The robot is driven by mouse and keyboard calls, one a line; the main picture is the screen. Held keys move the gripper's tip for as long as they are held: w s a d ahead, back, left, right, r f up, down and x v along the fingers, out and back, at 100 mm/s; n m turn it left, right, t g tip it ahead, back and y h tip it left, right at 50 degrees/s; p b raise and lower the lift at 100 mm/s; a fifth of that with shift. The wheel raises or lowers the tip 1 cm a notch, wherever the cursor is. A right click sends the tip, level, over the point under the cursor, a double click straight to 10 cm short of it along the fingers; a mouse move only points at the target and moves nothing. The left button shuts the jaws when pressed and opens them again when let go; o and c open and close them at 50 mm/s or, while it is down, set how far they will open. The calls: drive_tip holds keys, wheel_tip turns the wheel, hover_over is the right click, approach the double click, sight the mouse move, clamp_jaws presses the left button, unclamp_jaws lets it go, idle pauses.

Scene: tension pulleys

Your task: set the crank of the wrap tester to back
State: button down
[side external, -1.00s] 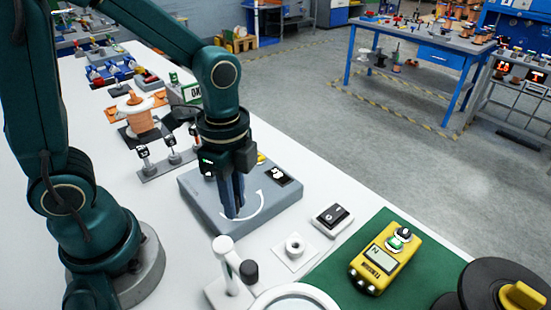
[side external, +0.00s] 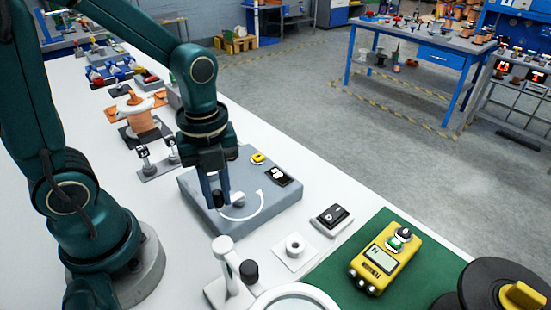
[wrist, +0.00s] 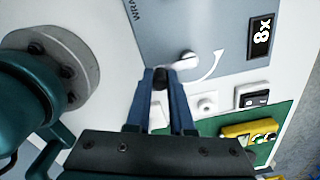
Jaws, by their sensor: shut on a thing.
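The wrap tester (side external: 255,211) is a flat grey-blue box on the white bench, with a white curved arrow on its top. Its crank (side external: 238,198) has a pale round hub and a short arm ending in a dark knob (side external: 218,198). My gripper (side external: 217,203) points down over the box, with its blue fingers on either side of the knob. In the wrist view my gripper (wrist: 161,78) is shut on the dark knob (wrist: 160,79), and the crank's pale arm (wrist: 185,60) runs up and right from it. The fingers partly hide the knob.
A white post stand (side external: 226,265), a white ring on a plate (side external: 295,246) and a black switch (side external: 332,218) stand near the box's front. A yellow meter (side external: 385,262) lies on a green mat. A small stand with posts (side external: 158,166) is to the left.

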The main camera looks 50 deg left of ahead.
sight(216, 191)
drive_tip(key=shift+a+m, duration=0.1)
drive_tip(key=shift+m, duration=0.2)
idle(0.4)
drive_tip(key=c, duration=0.8)
unclamp_jaws()
drive_tip(key=shift+r, duration=2.6)
